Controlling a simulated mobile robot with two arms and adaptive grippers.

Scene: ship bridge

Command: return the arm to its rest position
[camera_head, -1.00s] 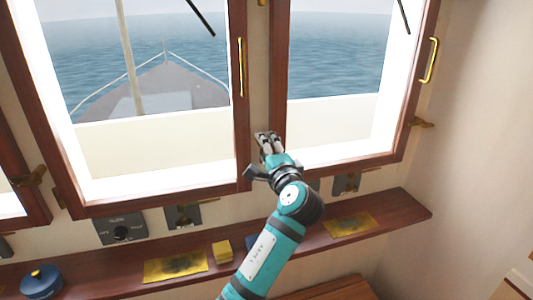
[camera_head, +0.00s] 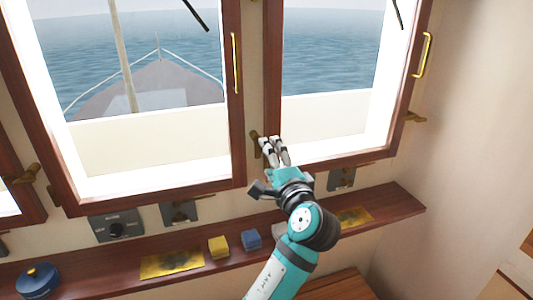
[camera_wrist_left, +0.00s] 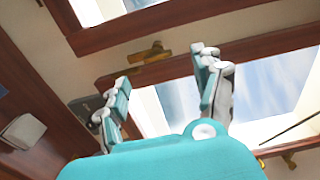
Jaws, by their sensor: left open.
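My left arm, teal and black, rises from the bottom middle of the head view. Its left gripper (camera_head: 273,146) is in front of the post between two windows, low down. In the left wrist view the two teal and white fingers (camera_wrist_left: 163,72) stand well apart with nothing between them. A brass window latch (camera_head: 255,146) is just left of the fingers in the head view. The latch also shows beyond the fingers in the left wrist view (camera_wrist_left: 148,53). No contact between fingers and latch can be made out. My right gripper is not in view.
A wooden shelf (camera_head: 118,268) runs under the windows. It holds a yellow block (camera_head: 219,247), a blue block (camera_head: 251,239), brass plates (camera_head: 172,263) and a blue round pot (camera_head: 39,279). A grey switch box (camera_head: 117,228) is on the wall above. The right wall is clear.

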